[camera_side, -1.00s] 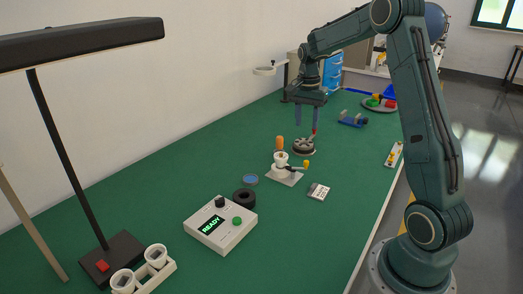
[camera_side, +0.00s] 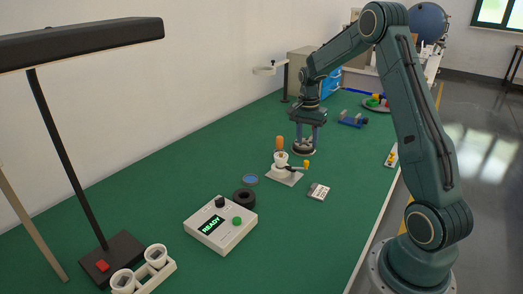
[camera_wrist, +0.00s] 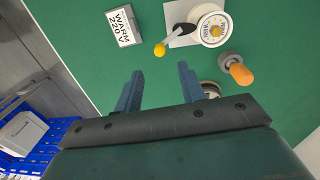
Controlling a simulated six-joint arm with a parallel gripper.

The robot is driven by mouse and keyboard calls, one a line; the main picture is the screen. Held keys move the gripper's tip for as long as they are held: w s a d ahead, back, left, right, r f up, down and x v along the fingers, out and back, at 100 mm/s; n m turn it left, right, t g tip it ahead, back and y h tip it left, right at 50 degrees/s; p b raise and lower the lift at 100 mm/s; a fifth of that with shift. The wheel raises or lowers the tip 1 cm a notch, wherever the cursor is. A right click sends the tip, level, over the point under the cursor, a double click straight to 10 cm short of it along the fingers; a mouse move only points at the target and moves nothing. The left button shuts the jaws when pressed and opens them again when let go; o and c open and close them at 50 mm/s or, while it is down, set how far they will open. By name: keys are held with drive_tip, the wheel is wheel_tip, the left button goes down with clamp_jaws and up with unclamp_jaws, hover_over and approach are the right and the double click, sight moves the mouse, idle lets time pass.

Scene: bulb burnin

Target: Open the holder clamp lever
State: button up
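The holder (camera_side: 285,177) is a white base with a white cup on it, near the middle of the table. Its clamp lever (camera_side: 296,168) is a dark arm with a yellow knob (camera_side: 306,163), pointing right. In the wrist view the holder (camera_wrist: 182,14) is at the top, with the lever (camera_wrist: 178,33) reaching down-left to the yellow knob (camera_wrist: 160,49). My gripper (camera_side: 304,150) is open and empty, low beyond the holder. In the wrist view the knob lies just ahead of the gap between my fingertips (camera_wrist: 158,68), apart from both.
An orange-topped piece (camera_side: 280,143) stands beside the holder; it shows right of my fingers (camera_wrist: 241,74). A dark round stand (camera_side: 304,146) is partly hidden behind my fingers. A block marked WARM 220 V (camera_wrist: 124,26) lies left of the lever. A READY control box (camera_side: 220,226) is nearer.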

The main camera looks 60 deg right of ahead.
sight(306, 161)
drive_tip(key=shift+s+f, duration=0.2)
drive_tip(key=shift+f, duration=3.8)
drive_tip(key=shift+c, duration=0.4)
clamp_jaws()
